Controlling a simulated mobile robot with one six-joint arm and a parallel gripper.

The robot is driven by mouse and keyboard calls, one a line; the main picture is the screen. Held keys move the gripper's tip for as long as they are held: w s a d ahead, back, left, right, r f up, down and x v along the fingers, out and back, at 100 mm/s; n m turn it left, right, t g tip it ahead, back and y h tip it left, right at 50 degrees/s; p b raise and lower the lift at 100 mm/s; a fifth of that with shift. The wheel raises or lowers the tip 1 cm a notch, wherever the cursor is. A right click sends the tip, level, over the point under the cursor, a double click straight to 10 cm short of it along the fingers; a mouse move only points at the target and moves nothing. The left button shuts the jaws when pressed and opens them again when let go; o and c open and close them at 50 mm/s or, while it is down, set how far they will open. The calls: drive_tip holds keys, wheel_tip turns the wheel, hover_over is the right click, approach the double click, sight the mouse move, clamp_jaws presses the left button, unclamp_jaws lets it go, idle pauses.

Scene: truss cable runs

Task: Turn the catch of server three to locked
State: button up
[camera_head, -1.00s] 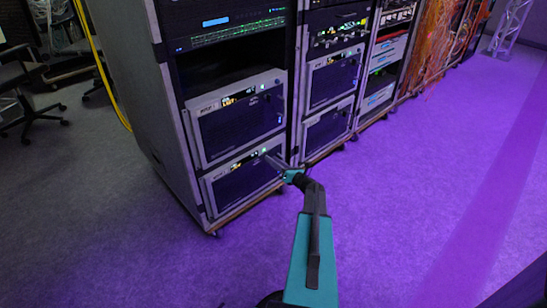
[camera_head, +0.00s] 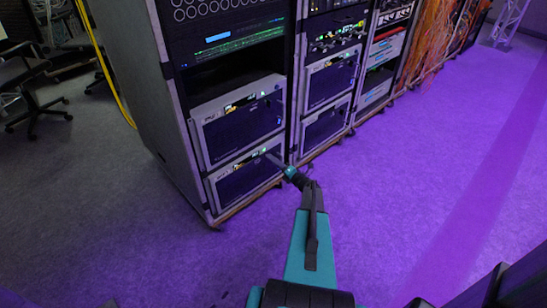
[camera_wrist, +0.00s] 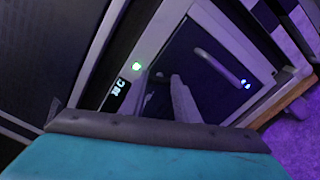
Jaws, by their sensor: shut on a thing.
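The lower server (camera_head: 245,180) in the nearest rack has a dark front in a light frame, with small lit indicators along its top edge. My gripper (camera_head: 269,157) reaches its upper right front. In the wrist view my gripper's grey fingers (camera_wrist: 178,98) are shut at the server's front (camera_wrist: 222,62), close to a green light (camera_wrist: 137,66) and a small white marking (camera_wrist: 119,86). The catch is hidden between the fingers, so its angle cannot be told. I cannot read a number that shows this is server three.
A similar server (camera_head: 238,128) sits directly above. In the wrist view a curved handle (camera_wrist: 216,66) and blue lights (camera_wrist: 246,85) are to the right of the fingers. More racks (camera_head: 330,105) continue to the right. The purple-lit floor (camera_head: 430,180) is clear; a chair (camera_head: 35,100) stands left.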

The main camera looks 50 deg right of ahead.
drive_tip(key=m+p, duration=0.5)
drive_tip(key=p, duration=0.1)
drive_tip(key=shift+f+m+p, duration=0.1)
drive_tip(key=shift+m+p, duration=0.2)
idle(0.4)
drive_tip(key=o, duration=1)
drive_tip(key=shift+o, duration=0.2)
drive_tip(key=s+a, duration=0.1)
drive_tip(key=s, duration=1.2)
drive_tip(key=shift+s, duration=0.4)
drive_tip(key=shift+w, duration=0.1)
